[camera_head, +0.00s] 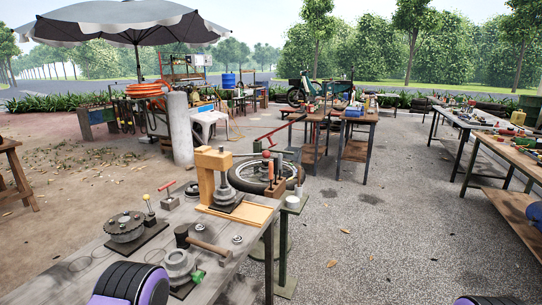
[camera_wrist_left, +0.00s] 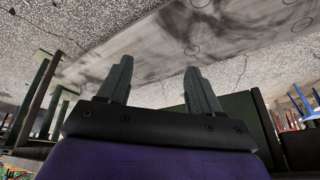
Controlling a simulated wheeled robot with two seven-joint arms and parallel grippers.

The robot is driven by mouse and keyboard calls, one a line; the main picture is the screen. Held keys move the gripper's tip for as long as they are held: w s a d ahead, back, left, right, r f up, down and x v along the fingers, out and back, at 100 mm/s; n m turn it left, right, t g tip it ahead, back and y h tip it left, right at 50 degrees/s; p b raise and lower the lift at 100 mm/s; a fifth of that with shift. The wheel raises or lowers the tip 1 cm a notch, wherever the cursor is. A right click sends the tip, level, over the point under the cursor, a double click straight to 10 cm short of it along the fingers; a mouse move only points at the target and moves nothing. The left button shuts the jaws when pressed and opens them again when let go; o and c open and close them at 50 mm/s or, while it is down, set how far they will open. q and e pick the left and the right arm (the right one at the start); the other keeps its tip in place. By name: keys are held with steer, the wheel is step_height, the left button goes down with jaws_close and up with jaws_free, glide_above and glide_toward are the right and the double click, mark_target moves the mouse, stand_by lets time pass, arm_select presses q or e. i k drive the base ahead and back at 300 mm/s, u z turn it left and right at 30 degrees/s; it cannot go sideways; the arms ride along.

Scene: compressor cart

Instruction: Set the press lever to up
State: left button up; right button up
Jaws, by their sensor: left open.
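An orange press frame (camera_head: 207,178) stands on the wooden workbench (camera_head: 85,272) in the head view, with a dark round press part (camera_head: 224,190) inside it. A long red lever (camera_head: 283,130) slants up to the right behind it; I cannot tell whether it is the press lever. A small red-handled lever (camera_head: 167,187) stands left of the press. My left gripper (camera_wrist_left: 158,66) is open and empty in the left wrist view, its fingers apart and touching nothing visible. Neither gripper's fingers show in the head view.
The workbench also holds a dark gear-like disc (camera_head: 124,226), a yellow-knobbed lever (camera_head: 147,200) and a wooden-handled tool (camera_head: 209,247). A wheel (camera_head: 249,172) lies behind the press. Paved ground (camera_head: 375,240) to the right is open, with more tool tables (camera_head: 500,148) beyond.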

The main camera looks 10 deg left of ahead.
mark_target(266, 154)
steer(key=z, duration=0.3)
steer(key=i, duration=0.25)
steer(key=z, duration=0.8)
steer(key=i, duration=1.6)
steer(key=u, duration=0.7)
